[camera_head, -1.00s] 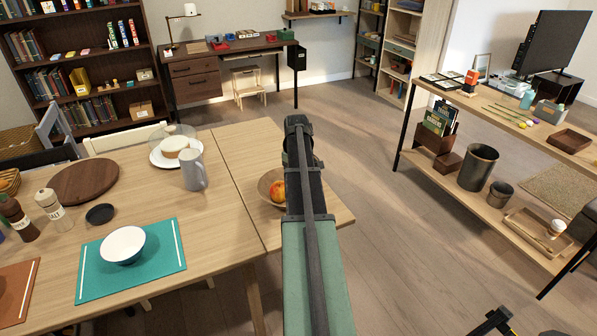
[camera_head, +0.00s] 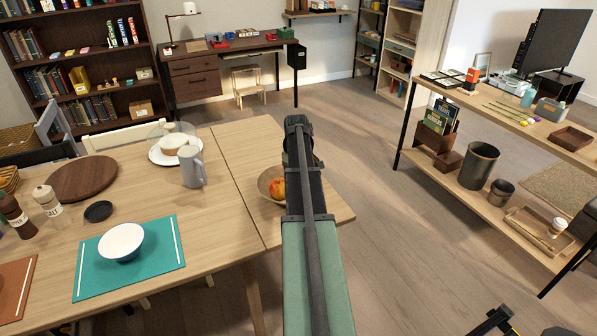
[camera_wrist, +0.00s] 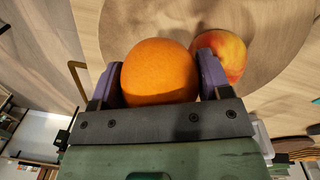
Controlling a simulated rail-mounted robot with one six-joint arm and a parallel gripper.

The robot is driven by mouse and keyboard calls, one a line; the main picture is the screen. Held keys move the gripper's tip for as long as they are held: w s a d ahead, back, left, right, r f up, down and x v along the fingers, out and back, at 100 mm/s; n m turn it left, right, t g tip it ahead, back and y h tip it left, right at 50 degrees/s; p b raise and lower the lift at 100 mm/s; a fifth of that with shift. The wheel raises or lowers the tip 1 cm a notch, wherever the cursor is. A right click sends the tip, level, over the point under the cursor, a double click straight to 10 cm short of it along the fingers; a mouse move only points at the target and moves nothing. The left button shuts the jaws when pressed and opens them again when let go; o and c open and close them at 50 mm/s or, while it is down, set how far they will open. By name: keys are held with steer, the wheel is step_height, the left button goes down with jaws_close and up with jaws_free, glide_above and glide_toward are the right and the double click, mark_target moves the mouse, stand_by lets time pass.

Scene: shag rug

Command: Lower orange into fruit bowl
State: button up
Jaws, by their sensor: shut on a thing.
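In the wrist view, my gripper (camera_wrist: 160,68) is shut on the orange (camera_wrist: 158,75), with one purple finger on each side of it. The wooden fruit bowl (camera_wrist: 130,18) lies behind the orange in that view, with a red-and-yellow peach-like fruit (camera_wrist: 228,52) in it, beside the right finger. In the head view, the bowl (camera_head: 264,182) stands on the wooden table, partly behind my arm, and the fruit (camera_head: 278,189) shows in it. The orange and my fingers are hidden there. I cannot tell whether the orange touches the bowl.
The table (camera_head: 235,150) also bears a grey pitcher (camera_head: 192,166), a cake on a plate (camera_head: 175,148), a round board (camera_head: 84,179) and a white bowl (camera_head: 121,242) on a teal mat (camera_head: 160,260). Open floor lies right of the table, before a shelf unit (camera_head: 480,208).

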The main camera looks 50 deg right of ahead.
steer(key=o, duration=1.1)
steer(key=r+p, duration=1.1)
steer(key=shift+a, duration=0.3)
steer(key=shift+f, duration=0.1)
